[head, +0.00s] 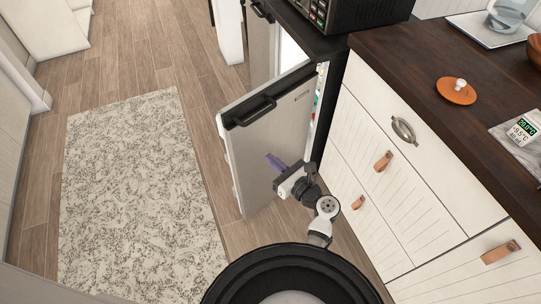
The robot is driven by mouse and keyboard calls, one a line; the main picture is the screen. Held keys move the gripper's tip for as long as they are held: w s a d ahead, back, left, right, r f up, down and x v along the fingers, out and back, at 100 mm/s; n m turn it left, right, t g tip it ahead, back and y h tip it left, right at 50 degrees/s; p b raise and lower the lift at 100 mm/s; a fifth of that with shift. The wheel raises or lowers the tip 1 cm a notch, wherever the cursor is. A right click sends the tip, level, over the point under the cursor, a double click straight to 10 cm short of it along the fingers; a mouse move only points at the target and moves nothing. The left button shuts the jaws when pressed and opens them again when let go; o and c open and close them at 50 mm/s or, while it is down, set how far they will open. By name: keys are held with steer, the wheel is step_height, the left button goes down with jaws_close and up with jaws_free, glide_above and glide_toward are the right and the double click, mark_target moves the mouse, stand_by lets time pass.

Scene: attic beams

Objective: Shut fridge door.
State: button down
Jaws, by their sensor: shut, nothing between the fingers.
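The fridge door (270,125) stands open, swung out from the fridge under the black counter. It is a pale grey panel with a dark top band and a black handle (250,112) on the face towards me. A narrow strip of coloured items shows by the door's right edge; most of the fridge interior is hidden. My gripper (273,160), with purple fingers, is shut and empty. It is in front of the lower middle of the door's face, below the handle. I cannot tell whether it touches the door.
A black microwave (345,14) sits on top of the fridge unit. White drawers (400,165) under a dark wooden worktop (440,75) stand close on the right of my arm. A patterned rug (135,190) lies on open wooden floor at the left.

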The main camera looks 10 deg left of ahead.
mark_target(242, 134)
steer(key=p+x, duration=0.1)
steer(key=x, duration=1)
steer(key=shift+a+p, duration=0.15)
steer(key=shift+p, duration=0.25)
steer(key=shift+w+a, duration=0.1)
